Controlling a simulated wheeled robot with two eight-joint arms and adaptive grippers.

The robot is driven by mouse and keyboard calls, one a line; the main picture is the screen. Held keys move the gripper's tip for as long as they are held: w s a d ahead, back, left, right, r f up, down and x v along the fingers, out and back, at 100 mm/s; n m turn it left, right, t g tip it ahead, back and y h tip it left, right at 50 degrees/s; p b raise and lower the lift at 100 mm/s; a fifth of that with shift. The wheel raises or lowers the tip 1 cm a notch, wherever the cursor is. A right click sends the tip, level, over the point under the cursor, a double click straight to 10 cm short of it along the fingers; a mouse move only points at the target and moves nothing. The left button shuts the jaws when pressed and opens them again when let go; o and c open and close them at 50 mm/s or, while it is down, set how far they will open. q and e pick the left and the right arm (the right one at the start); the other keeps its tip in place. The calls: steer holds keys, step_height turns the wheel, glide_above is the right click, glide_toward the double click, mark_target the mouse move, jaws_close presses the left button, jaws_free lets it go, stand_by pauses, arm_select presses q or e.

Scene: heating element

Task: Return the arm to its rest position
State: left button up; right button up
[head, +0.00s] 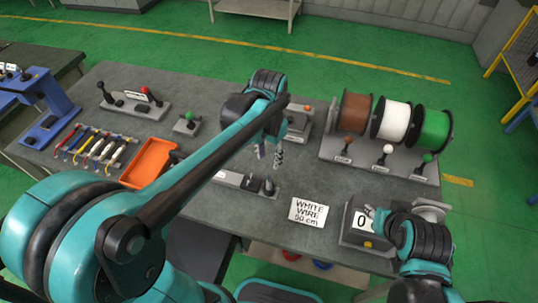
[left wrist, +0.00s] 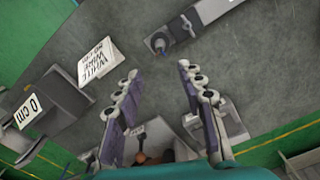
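My left arm reaches in from the left over the grey workbench (head: 310,185). Its gripper (head: 269,154) points down above the middle of the bench. In the left wrist view the two fingers of the left gripper (left wrist: 158,70) stand apart with nothing held between them, only bare bench top below. My right arm is at the lower right in the head view. Its gripper (head: 374,213) is close to the box with the "0" display (head: 362,222). Its fingers are mostly hidden, so I cannot tell whether it is open.
A card reading "WHITE WIRE 50 cm" (head: 309,212) stands at the bench's front. Brown, white (head: 392,120) and green spools stand at the right. An orange tray (head: 149,162), several coloured tools (head: 98,148) and a lever panel (head: 135,103) are at the left. A low grey fixture (head: 245,182) lies below the left gripper.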

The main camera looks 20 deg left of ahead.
stand_by(0.4)
